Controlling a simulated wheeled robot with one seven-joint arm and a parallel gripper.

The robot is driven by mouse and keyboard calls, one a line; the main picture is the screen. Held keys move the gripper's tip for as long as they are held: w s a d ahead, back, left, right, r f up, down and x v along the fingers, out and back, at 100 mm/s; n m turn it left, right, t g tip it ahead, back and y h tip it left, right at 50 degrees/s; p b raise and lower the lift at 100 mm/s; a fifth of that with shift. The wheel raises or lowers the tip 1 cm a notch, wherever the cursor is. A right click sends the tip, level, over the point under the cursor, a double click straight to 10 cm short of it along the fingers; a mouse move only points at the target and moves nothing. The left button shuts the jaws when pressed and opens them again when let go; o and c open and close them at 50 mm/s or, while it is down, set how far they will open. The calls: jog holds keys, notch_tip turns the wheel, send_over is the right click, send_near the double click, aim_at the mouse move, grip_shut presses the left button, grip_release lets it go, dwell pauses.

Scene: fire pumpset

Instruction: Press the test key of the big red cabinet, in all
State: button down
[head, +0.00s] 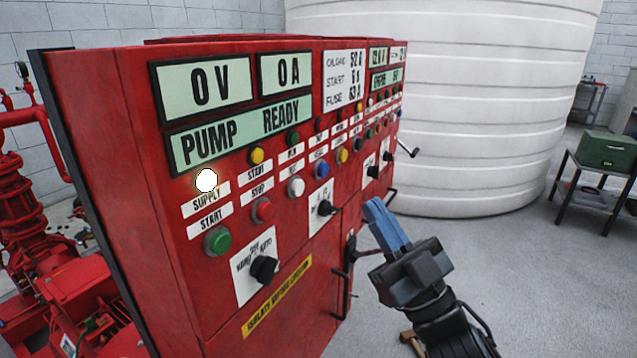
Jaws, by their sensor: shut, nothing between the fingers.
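The big red cabinet (150,190) fills the left and middle of the head view, its front face angled to the right. Its front carries a green button (218,241), a red button (263,209), a white button (296,187), a blue button (322,168) and a yellow button (342,156), with several more farther along. Labels sit above them. Most are too small to read, so I cannot tell which one is the test key. My gripper (376,209), with blue fingers, is shut and empty, in front of the cabinet's right part. It seems apart from the face.
Displays read 0 V, 0 A and PUMP READY (240,135). A white lamp (206,180) is lit. Black rotary knobs (264,269) and door handles (349,255) stick out. A large white tank (450,110) stands behind. A green box (607,150) rests on a stand at right.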

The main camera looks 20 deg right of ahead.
aim_at(298, 188)
dwell(0.3)
jog(key=w+a+b, duration=0.3)
jog(key=w+a, duration=0.2)
jog(key=w, duration=0.2)
dwell(0.4)
jog(key=shift+w+a, duration=0.15)
dwell(1.9)
jog(key=shift+w+a, duration=0.15)
jog(key=shift+w, duration=0.1)
jog(key=shift+w+a, duration=0.25)
jog(key=shift+w, duration=0.1)
dwell(0.7)
jog(key=shift+s+d, duration=0.1)
jog(key=shift+s, duration=0.05)
jog(key=shift+s+d+p, duration=0.3)
jog(key=shift+s+d, duration=0.05)
jog(key=shift+s, duration=0.2)
jog(key=shift+s+d, duration=0.1)
